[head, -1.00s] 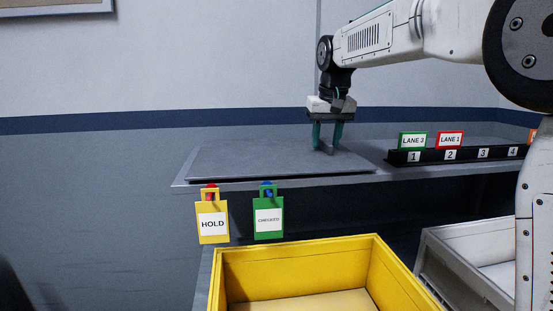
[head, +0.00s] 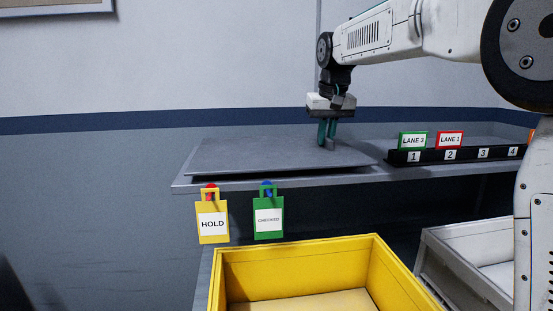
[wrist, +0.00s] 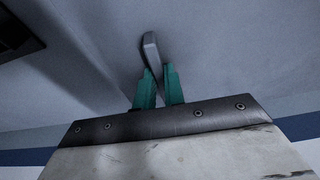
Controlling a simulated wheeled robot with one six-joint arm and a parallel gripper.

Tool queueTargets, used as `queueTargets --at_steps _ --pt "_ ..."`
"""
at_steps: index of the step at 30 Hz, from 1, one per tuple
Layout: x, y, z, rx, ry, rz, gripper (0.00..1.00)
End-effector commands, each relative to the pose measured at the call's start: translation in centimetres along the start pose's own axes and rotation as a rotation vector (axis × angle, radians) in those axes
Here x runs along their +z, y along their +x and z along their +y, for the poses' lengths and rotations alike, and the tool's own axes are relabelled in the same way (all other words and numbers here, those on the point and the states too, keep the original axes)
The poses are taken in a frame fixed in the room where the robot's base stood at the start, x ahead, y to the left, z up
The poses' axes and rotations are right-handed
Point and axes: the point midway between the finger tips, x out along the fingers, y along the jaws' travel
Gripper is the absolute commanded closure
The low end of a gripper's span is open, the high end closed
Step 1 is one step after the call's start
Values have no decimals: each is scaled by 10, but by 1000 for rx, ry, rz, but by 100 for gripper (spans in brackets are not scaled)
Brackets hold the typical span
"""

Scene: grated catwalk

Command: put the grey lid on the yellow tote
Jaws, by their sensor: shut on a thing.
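The grey lid (head: 255,157) is a wide flat panel over the grey shelf, with a dark shadow gap under its front edge. My gripper (head: 327,144) is above the lid's right part, its teal fingers shut on the lid's upright handle. The handle (wrist: 151,46) also shows in the wrist view between the fingertips (wrist: 158,74). The yellow tote (head: 300,251) stands open at the bottom of the head view, in front of and below the shelf. The part of its floor that shows is bare; its near side is cut off.
A yellow HOLD tag (head: 212,225) and a green CHECKED tag (head: 269,219) hang at the shelf's (head: 181,186) front edge. A black numbered rack (head: 466,155) with lane cards stands right of the lid. A grey bin (head: 440,250) is right of the tote.

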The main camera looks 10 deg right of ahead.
Motion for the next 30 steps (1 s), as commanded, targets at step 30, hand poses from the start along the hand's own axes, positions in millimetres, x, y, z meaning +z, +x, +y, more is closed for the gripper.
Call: queueTargets --at_steps 30 --pt "-10 -38 0 -1 0 2 100"
